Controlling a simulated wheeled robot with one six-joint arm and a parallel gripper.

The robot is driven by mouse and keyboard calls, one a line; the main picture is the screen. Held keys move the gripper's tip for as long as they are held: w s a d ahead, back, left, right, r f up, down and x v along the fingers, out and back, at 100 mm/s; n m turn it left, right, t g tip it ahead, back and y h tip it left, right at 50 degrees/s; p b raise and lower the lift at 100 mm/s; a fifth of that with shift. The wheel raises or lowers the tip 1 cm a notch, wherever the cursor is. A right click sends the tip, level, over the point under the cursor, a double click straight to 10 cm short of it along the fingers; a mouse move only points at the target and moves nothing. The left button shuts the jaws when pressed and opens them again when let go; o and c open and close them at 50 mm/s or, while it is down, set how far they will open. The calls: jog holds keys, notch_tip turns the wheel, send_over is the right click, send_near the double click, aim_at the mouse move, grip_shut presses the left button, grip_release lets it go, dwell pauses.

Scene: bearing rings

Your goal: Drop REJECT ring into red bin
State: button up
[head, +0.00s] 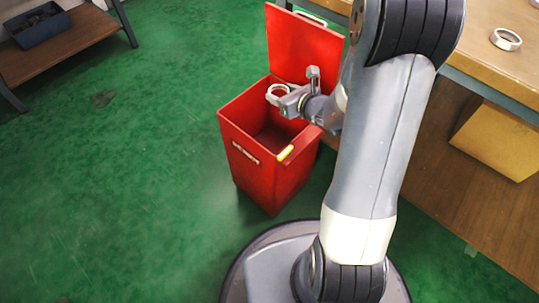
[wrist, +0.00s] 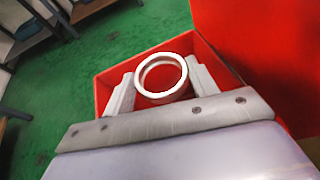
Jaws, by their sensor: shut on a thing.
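A red bin (head: 262,165) stands on the green floor with its lid (head: 300,45) swung up at the back. A pale metal ring (head: 273,96) is above the bin's opening, held by my gripper (head: 281,99). In the wrist view the ring (wrist: 142,82) sits between the two fingers of my gripper (wrist: 161,85), with the red bin (wrist: 103,92) around and below it. The gripper is shut on the ring. No reject mark on the ring can be made out.
Another ring (head: 505,39) lies on the wooden workbench (head: 480,65) at the right. A yellow-brown box (head: 497,140) is under the bench top. A low shelf (head: 65,45) with a dark blue tray (head: 38,27) stands at upper left. Floor left of the bin is mostly clear.

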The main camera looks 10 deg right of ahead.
jog(key=shift+f, duration=0.2)
jog(key=o, duration=1.1)
jog(key=p+v, duration=0.3)
jog(key=v, duration=0.7)
jog(key=shift+s+d+r, duration=0.15)
jog(key=shift+s, duration=0.2)
jog(key=b+x, duration=0.3)
jog(key=x, duration=0.8)
notch_tip(320, 180, up, 3)
jog(key=shift+s+r+p, duration=0.1)
jog(key=shift+p, duration=1)
jog(key=shift+r+p, duration=0.65)
jog(key=shift+r, duration=0.25)
